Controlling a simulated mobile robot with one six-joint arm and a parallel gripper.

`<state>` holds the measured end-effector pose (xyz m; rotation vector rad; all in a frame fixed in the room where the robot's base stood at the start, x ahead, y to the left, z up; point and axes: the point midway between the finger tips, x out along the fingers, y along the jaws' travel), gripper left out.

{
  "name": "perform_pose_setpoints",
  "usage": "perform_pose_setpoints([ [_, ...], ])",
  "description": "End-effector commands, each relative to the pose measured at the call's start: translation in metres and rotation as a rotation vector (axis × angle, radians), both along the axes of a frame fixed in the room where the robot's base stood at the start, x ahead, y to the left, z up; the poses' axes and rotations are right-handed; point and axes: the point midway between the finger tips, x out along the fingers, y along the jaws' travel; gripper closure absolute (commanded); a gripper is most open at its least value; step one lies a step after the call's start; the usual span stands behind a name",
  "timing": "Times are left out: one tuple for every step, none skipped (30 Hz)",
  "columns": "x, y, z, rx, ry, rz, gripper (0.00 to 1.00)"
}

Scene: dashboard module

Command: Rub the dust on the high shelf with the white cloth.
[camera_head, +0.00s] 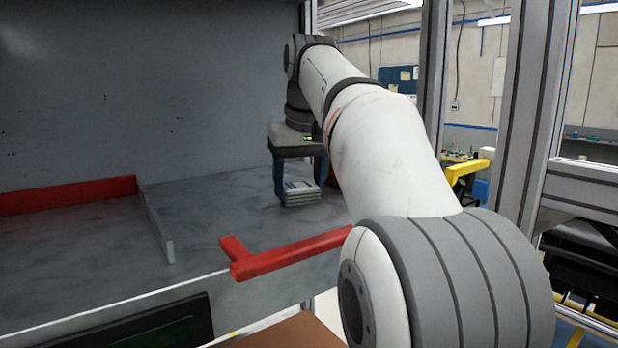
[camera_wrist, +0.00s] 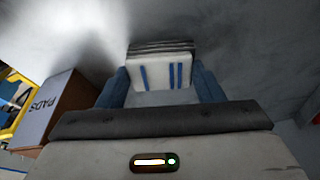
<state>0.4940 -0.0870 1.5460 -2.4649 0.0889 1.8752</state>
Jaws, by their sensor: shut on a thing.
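The white cloth (camera_head: 300,194) is a folded stack with blue stripes, low between the fingers of my gripper (camera_head: 300,188), at or just above the grey shelf surface. In the wrist view the cloth (camera_wrist: 160,68) sits between the two blue fingers of my gripper (camera_wrist: 161,88), which is shut on it. The shelf (camera_head: 95,240) is a grey panel with a mottled, smudged look. I cannot tell which smudges are dust. Whether the cloth touches the shelf is not clear.
A red rail (camera_head: 290,252) runs along the front edge, another red strip (camera_head: 70,194) along the back left. A low grey divider (camera_head: 158,226) stands left of the gripper. A brown box marked PADS (camera_wrist: 62,108) is close beside the gripper. The shelf between divider and gripper is clear.

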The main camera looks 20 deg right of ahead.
Motion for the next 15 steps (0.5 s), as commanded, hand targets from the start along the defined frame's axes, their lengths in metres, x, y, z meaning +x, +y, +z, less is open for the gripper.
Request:
perform_pose_setpoints([
  [-0.001, 0.006, -0.001, 0.0, 0.002, 0.003, 0.65],
  [-0.001, 0.008, 0.0, 0.001, 0.002, 0.002, 0.65],
  [-0.002, 0.011, 0.0, 0.001, 0.002, 0.002, 0.65],
  [-0.002, 0.012, 0.0, 0.001, 0.001, 0.002, 0.65],
  [-0.002, 0.013, 0.0, 0.001, 0.001, 0.002, 0.65],
  [-0.003, 0.014, 0.0, 0.001, 0.001, 0.001, 0.65],
  [-0.003, 0.015, 0.0, 0.001, 0.001, 0.001, 0.65],
  [-0.003, 0.016, 0.0, 0.001, 0.001, 0.001, 0.65],
  [-0.003, 0.017, 0.0, 0.001, 0.0, 0.001, 0.65],
  [-0.003, 0.018, 0.0, 0.001, 0.0, 0.001, 0.65],
  [-0.004, 0.02, 0.0, 0.001, 0.0, 0.001, 0.65],
  [-0.004, 0.023, 0.0, 0.001, 0.0, 0.001, 0.65],
  [-0.005, 0.025, 0.0, 0.0, 0.0, 0.002, 0.65],
  [-0.005, 0.028, 0.0, 0.0, 0.0, 0.003, 0.65],
  [-0.006, 0.031, -0.001, 0.001, 0.0, 0.003, 0.65],
])
